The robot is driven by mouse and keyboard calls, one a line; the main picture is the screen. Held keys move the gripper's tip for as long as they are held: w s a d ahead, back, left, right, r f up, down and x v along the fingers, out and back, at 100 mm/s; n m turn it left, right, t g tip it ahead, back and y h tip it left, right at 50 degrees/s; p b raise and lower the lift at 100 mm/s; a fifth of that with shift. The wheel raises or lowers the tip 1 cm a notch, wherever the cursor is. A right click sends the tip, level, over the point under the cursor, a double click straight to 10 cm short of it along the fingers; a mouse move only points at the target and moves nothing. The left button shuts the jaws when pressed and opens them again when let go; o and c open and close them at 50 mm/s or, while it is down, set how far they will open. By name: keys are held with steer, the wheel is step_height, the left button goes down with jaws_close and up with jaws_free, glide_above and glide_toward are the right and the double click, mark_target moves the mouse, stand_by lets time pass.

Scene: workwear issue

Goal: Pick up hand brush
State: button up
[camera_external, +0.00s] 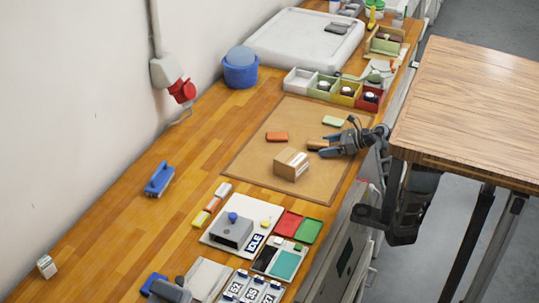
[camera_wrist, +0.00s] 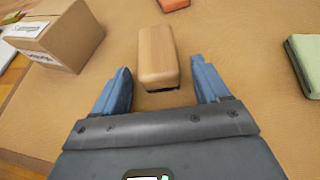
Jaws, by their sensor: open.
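The hand brush appears to be the wooden-backed block (camera_wrist: 158,52) with a dark underside, lying on the tan mat. In the external view its light brown end (camera_external: 316,144) shows beside my gripper (camera_external: 328,146), which partly hides it. In the wrist view my gripper (camera_wrist: 162,82) is open, its two blue-grey fingers pointing at the block. The block's near end lies between the fingertips, with a gap on each side. I cannot tell the fingertips' height over the mat.
A cardboard box (camera_external: 291,164), an orange block (camera_external: 277,136) and a green block (camera_external: 333,121) lie on the mat (camera_external: 248,160) around it. Colored bins (camera_external: 345,93) stand behind. A blue brush-like item (camera_external: 159,179) lies far left. A wooden table (camera_external: 470,110) stands at right.

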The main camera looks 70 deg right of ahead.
steer(key=shift+c, duration=0.3)
steer(key=c, duration=1)
